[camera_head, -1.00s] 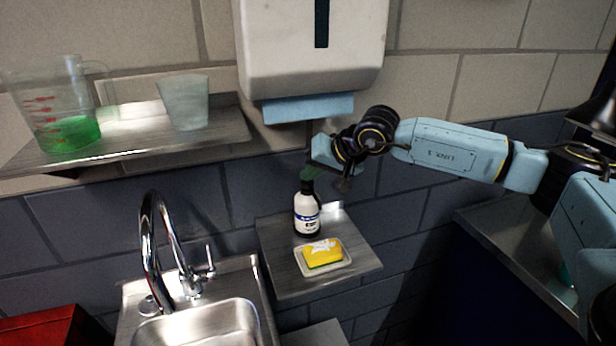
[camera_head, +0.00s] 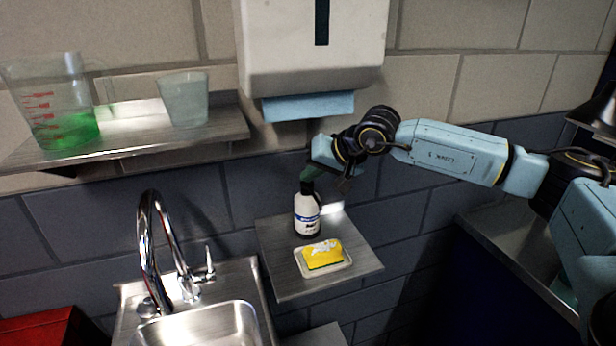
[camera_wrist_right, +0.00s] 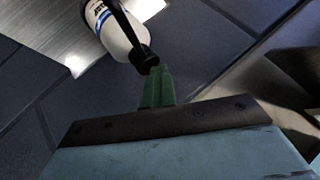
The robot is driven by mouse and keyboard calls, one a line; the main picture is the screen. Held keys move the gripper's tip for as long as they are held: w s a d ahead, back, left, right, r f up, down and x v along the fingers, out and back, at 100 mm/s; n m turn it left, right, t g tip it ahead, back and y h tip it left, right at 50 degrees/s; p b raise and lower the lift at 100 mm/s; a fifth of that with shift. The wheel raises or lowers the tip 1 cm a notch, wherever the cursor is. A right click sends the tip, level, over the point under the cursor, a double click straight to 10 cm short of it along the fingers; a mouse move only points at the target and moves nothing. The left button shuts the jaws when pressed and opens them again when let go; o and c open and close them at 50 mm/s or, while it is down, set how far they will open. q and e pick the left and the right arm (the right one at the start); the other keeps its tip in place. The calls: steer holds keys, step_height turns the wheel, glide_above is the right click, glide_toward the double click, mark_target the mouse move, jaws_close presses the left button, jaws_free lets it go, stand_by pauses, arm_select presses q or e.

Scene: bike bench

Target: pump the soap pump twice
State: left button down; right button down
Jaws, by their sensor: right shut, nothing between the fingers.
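The soap pump (camera_head: 307,212) is a white bottle with a dark cap, dark base and blue-marked label. It stands upright on a small grey wall shelf (camera_head: 283,286). My right gripper (camera_head: 308,174) is shut and empty, its green fingertips directly at the top of the pump head. In the right wrist view, the fingertips (camera_wrist_right: 158,82) meet the black pump head of the bottle (camera_wrist_right: 112,30); whether they press on it I cannot tell. My left gripper is not in view.
A yellow sponge (camera_head: 323,254) lies in a pale dish in front of the bottle. A paper towel dispenser (camera_head: 310,50) hangs above. A steel sink with a faucet (camera_head: 150,240) is at left. A shelf at upper left holds a measuring jug (camera_head: 50,100) and a cup (camera_head: 184,98).

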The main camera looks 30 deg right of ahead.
mark_target(312, 184)
steer(key=shift+r+p, duration=1.5)
steer(key=shift+r, duration=1.35)
